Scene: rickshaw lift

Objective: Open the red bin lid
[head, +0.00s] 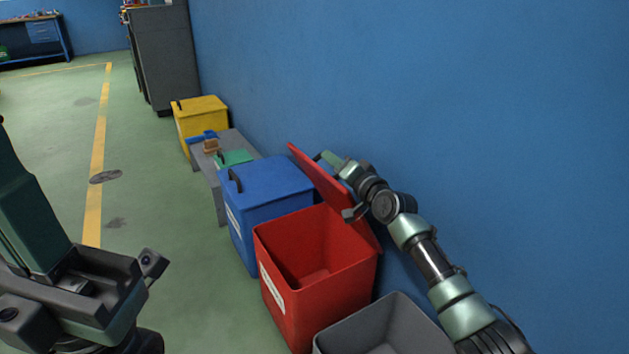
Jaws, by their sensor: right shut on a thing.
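The red bin (320,285) stands against the blue wall in a row of bins, with its inside showing and looking empty. Its red lid (322,188) is tilted up steeply at the wall side, clear of the opening. My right gripper (329,160) is at the upper edge of the lid, between lid and wall, and is shut on the lid; its exact contact is partly hidden. My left gripper (32,215) is large and close at the left edge, away from the bins; its fingertips are not clear enough to tell open or shut.
A blue bin (270,190) with its lid down stands just behind the red one. A grey open bin (385,325) is in front. A grey bench (215,185) and a yellow bin (200,115) stand farther back. Green floor (190,290) left of the row is clear.

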